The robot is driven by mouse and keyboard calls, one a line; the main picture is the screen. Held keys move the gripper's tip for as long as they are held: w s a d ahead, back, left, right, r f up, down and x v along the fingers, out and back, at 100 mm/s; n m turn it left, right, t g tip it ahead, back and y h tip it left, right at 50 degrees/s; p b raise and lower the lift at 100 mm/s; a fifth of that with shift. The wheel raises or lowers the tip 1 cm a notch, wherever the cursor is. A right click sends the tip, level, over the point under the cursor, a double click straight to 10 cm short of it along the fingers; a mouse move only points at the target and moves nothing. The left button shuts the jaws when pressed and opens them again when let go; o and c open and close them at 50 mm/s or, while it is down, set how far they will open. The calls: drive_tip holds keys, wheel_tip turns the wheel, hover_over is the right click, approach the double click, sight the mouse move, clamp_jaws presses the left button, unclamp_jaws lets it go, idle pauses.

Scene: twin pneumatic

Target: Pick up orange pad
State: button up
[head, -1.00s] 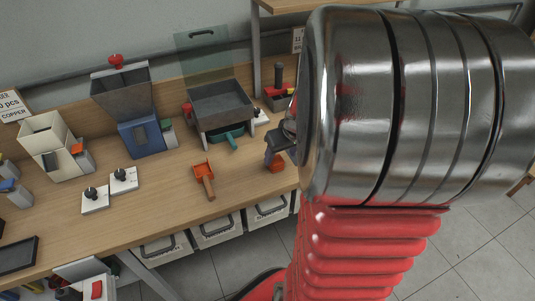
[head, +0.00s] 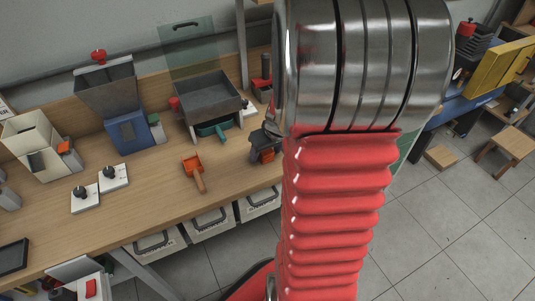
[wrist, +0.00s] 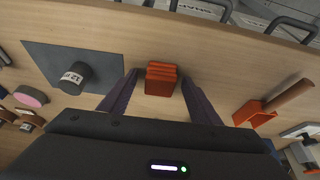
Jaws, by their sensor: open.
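The orange pad (wrist: 161,79) is a small ribbed orange block standing on the wooden bench. In the wrist view it sits between the two dark fingers of my gripper (wrist: 161,84), near their tips. The gripper is open, with a finger on each side of the pad. Whether either finger touches it I cannot tell. In the head view my gripper (head: 264,148) is low over the bench by its front edge, and it covers most of the pad.
An orange scoop (wrist: 262,112) lies to the right in the wrist view. A dark cylinder (wrist: 76,78) stands on a grey mat (wrist: 45,60) to the left. The grey tray (head: 208,98) stands behind. Bins (head: 212,221) hang below the bench edge.

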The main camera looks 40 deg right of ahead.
drive_tip(key=shift+c, duration=0.5)
drive_tip(key=c, duration=1)
wheel_tip(320, 180, up, 10)
drive_tip(key=shift+r, duration=0.1)
idle(0.6)
drive_tip(key=o, duration=0.4)
drive_tip(key=c, duration=0.3)
